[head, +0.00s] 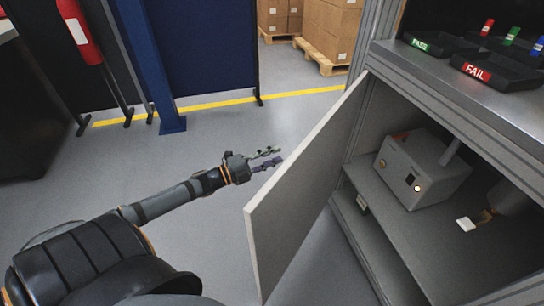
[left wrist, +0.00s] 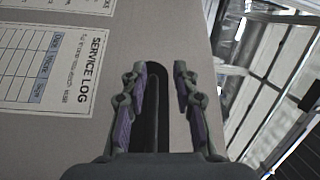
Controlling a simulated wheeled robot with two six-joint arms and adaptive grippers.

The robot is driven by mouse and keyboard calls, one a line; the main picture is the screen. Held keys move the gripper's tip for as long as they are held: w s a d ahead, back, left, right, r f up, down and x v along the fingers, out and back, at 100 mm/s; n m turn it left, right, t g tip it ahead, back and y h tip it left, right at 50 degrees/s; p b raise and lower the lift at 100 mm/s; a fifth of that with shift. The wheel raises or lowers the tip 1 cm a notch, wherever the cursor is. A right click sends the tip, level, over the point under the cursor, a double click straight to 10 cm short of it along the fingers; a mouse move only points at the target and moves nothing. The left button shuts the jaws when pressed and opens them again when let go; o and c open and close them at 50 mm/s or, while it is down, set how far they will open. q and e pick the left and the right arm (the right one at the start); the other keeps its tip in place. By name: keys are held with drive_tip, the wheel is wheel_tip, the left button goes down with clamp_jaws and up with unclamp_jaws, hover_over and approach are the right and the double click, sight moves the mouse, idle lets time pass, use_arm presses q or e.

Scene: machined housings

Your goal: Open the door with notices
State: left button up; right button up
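The cabinet door (head: 305,185) stands swung open, its inner face toward the cabinet. In the left wrist view, the door's outer face (left wrist: 165,40) fills the left and middle. A white service log notice (left wrist: 45,65) is on it, with part of another notice (left wrist: 85,5) above. My left gripper (head: 268,160) is on the outer side of the door, near its face. Its fingers (left wrist: 159,105) are apart. A dark, rounded, upright bar or slot (left wrist: 155,105) shows between them; I cannot tell whether they touch it. My right gripper is not in view.
Inside the cabinet, a grey box (head: 420,170) with a lit lamp sits on the shelf (head: 410,240). Black trays (head: 495,72) stand on top. A blue post (head: 155,65) and a fire extinguisher (head: 80,30) are at the back left. Floor left of the door is clear.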

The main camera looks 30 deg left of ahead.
use_arm(q)
drive_tip(key=shift+v, duration=3.8)
